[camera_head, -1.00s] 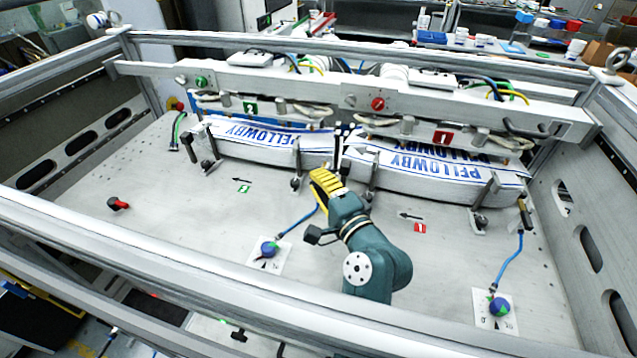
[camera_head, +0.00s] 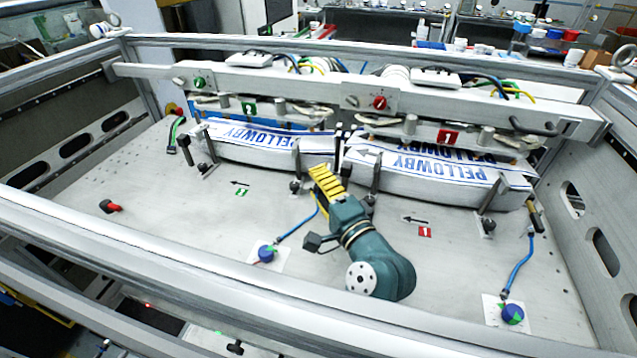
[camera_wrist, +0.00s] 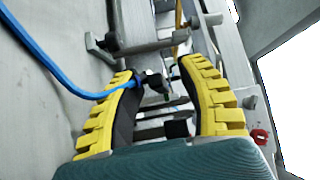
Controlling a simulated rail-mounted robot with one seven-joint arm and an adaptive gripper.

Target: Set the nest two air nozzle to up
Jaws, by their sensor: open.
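The nest two air nozzle (camera_wrist: 152,82) appears in the wrist view as a small dark fitting at the end of a blue hose (camera_wrist: 55,72). It sits between my yellow finger pads, with room visible around it, so my gripper (camera_wrist: 158,68) is open around it. I cannot tell its tilt. In the head view, my gripper (camera_head: 320,168) is at the front edge of the label stacks, near the middle posts, and hides the nozzle. The hose (camera_head: 298,226) runs from there to a blue knob (camera_head: 267,253) on a white plate.
Two PELLOWBY label stacks (camera_head: 262,142) (camera_head: 430,172) stand behind my gripper, with metal posts (camera_head: 375,180) in front. A second nozzle (camera_head: 535,214) with its own blue hose is at the right. Frame rails surround the deck. The left deck is mostly clear.

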